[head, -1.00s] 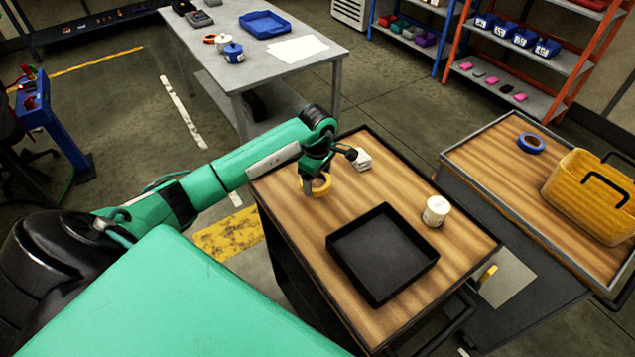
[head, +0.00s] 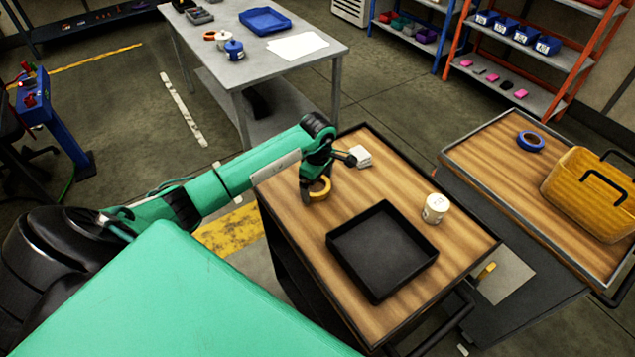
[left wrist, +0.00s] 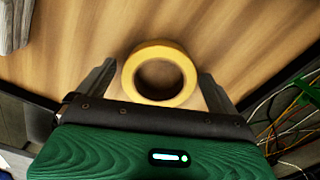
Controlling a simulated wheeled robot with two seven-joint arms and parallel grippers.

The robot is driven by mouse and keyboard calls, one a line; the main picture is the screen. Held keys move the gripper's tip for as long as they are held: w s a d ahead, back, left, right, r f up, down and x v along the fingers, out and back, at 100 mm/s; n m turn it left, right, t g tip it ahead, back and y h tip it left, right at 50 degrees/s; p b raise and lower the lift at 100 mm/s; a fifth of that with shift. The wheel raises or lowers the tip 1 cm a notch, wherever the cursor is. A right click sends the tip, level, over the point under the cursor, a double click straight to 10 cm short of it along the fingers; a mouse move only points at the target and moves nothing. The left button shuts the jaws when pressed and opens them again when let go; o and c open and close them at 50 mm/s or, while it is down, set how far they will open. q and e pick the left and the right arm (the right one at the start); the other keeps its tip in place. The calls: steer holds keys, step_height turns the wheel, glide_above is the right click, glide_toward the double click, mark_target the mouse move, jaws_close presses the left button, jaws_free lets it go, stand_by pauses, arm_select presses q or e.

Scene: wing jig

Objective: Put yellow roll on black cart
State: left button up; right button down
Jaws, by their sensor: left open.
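The yellow roll (head: 320,189) is a ring of tape on the wooden top of the cart with a black frame (head: 290,206), near its left corner. My left gripper (head: 312,193) is down at the roll. In the left wrist view the roll (left wrist: 160,52) lies between the two spread fingers of the open left gripper (left wrist: 158,82), with a small gap at each side. I cannot tell whether the roll is resting or slightly lifted, but it looks flat on the wood. My right gripper is not in view.
On the same cart are a black tray (head: 382,250), a white cup-like container (head: 435,208) and a small white box (head: 361,156). A second cart (head: 480,150) at right holds a blue roll (head: 530,141) and a yellow basket (head: 590,190). A grey table (head: 325,50) stands behind.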

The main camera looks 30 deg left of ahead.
arm_select(q)
step_height(320, 180, up, 12)
steer(key=b, duration=0.4)
steer(key=shift+r, duration=0.15)
stand_by(0.4)
